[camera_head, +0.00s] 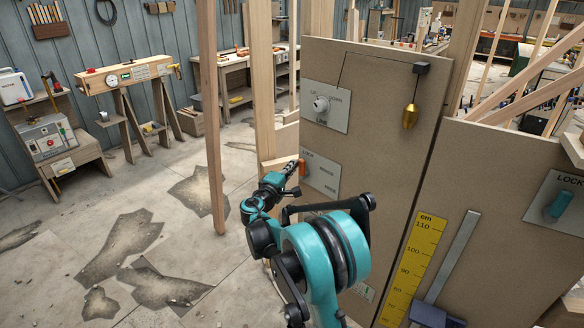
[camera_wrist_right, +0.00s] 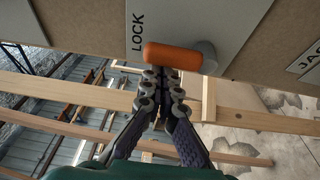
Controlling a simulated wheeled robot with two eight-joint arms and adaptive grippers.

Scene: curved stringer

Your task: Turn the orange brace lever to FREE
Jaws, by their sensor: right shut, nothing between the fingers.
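The orange brace lever (camera_head: 302,168) sits at the left edge of a grey plate (camera_head: 322,181) on the tan panel. The plate reads LOCK at the top, with smaller words below. In the right wrist view the lever (camera_wrist_right: 172,57) is a rounded orange bar on a grey hub, its free end near the word LOCK. My right gripper (camera_head: 291,169) is shut and empty, its tips right beside the lever. In the wrist view the closed fingertips (camera_wrist_right: 160,76) meet the bar's edge; whether they touch it I cannot tell. My left gripper is not in view.
A plate with a white knob (camera_head: 320,104) is above. A brass plumb bob (camera_head: 410,115) hangs to the right. A yellow cm scale (camera_head: 412,266) and a teal lever (camera_head: 558,204) are farther right. A wooden post (camera_head: 212,120) stands left; open floor lies beyond.

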